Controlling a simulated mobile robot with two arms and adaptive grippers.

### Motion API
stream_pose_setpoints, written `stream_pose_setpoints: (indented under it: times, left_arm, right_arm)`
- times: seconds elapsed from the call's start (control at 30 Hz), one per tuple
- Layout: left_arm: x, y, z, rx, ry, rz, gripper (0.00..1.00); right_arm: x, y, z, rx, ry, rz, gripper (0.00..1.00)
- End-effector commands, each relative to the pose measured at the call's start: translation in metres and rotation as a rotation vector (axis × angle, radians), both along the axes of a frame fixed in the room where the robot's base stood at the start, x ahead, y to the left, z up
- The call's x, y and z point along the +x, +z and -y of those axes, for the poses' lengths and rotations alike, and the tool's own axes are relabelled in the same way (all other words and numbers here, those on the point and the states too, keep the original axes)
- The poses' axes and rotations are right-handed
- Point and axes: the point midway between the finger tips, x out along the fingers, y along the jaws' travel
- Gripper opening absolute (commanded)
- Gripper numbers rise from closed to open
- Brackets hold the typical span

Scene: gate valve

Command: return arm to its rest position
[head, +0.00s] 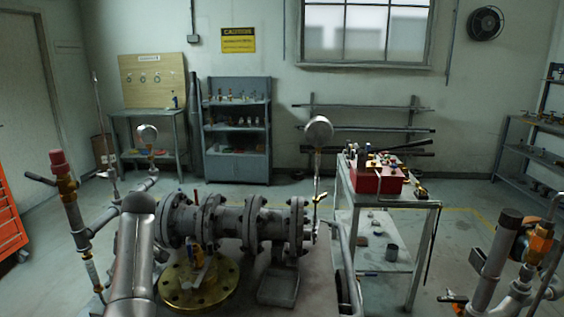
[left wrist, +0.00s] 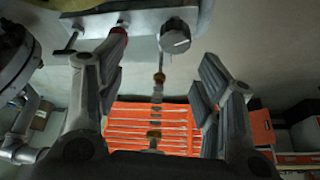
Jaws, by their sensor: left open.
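My left arm (head: 138,225) rises from the bottom of the head view, left of centre, in front of the flanged pipe assembly (head: 230,220). The left gripper does not show clearly there. In the left wrist view my left gripper (left wrist: 162,85) has its two fingers spread apart, with nothing held between them. A round metal knob or gauge (left wrist: 174,36) on a thin stem shows beyond the fingertips. A red-capped fitting (left wrist: 118,34) appears close to the left finger, and I cannot tell whether they touch. My right gripper is in neither view.
A brass flange (head: 215,290) lies below the pipe. A metal cart (head: 375,198) with a red box (head: 378,180) stands to the right. A red-capped vertical pipe (head: 72,205) stands left of my arm. Open floor lies behind.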

Motion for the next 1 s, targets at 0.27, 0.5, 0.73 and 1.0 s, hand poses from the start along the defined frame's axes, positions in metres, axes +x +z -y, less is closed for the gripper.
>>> stream_pose_setpoints:
  times: [0.27,0.5,0.73,1.0]
  left_arm:
    - [-0.02,-0.037,-0.007,0.027,-0.058,-0.019,0.61]
    - [-0.052,-0.079,-0.009,0.062,-0.156,-0.043,0.61]
    - [-0.113,-0.137,0.004,0.113,-0.366,-0.081,0.61]
    - [-0.208,-0.185,0.05,0.134,-0.706,-0.126,0.61]
  right_arm:
    - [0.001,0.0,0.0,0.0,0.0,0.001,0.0]
    - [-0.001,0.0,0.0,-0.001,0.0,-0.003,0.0]
    - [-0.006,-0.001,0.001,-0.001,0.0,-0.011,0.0]
    - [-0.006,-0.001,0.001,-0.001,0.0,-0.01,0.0]
